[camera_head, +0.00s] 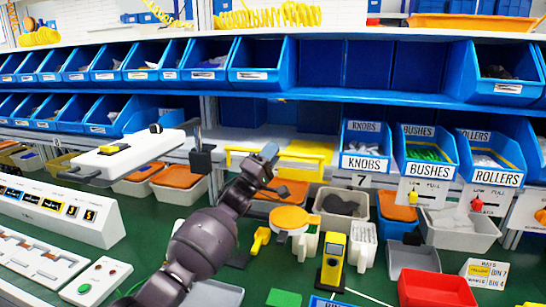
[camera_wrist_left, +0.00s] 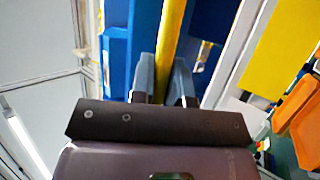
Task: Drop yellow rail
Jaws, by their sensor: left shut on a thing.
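My left gripper (camera_head: 268,153) is at mid-height in front of the shelf opening, left of the KNOBS bin. It is shut on the yellow rail (camera_head: 240,150), whose thin bar shows left of the fingers in the head view. In the left wrist view the rail (camera_wrist_left: 172,35) runs up between the two grey fingers (camera_wrist_left: 163,80). The rail is held in the air, in front of the white shelf. Part of it is hidden by the gripper. My right gripper is not in view.
A yellow piece (camera_head: 305,155) lies on the shelf right of the gripper. The KNOBS bin (camera_head: 365,162) and other blue bins stand further right. Below are grey trays, an orange round part (camera_head: 290,218) and a red bin (camera_head: 435,288) on the green table. A white fixture (camera_head: 125,158) is at left.

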